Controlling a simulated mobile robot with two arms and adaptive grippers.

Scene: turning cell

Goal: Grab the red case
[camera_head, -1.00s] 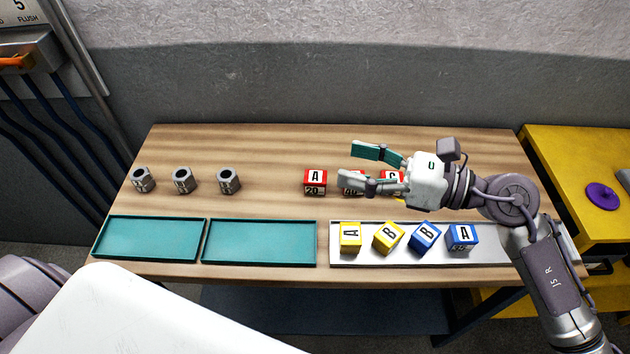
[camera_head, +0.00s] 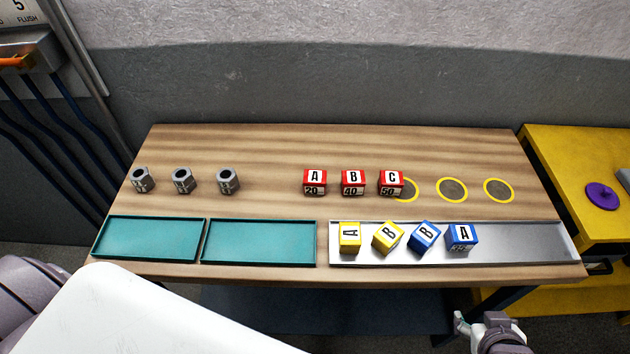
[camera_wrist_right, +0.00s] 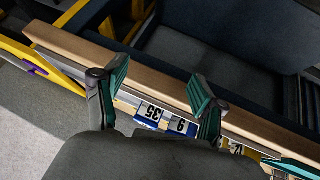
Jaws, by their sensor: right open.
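Three red cases stand in a row on the wooden table: A 20 (camera_head: 315,182), B 40 (camera_head: 352,182) and C 50 (camera_head: 391,183). Case C touches or overlaps the edge of a yellow-ringed circle. My right gripper (camera_head: 485,325) is low at the bottom right of the head view, in front of the table, only partly in frame. In the right wrist view my right gripper (camera_wrist_right: 158,88) is open and empty, its green fingers spread apart. Blue cases (camera_wrist_right: 150,112) show beyond the fingers there. The left gripper is not in view.
A grey tray (camera_head: 520,243) holds yellow cases (camera_head: 350,238) and blue cases (camera_head: 461,237). Two teal trays (camera_head: 260,243) are empty. Several grey hex parts (camera_head: 184,181) stand at left. Ringed circles (camera_head: 452,190) right of the red cases are bare. A yellow table (camera_head: 580,160) adjoins at right.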

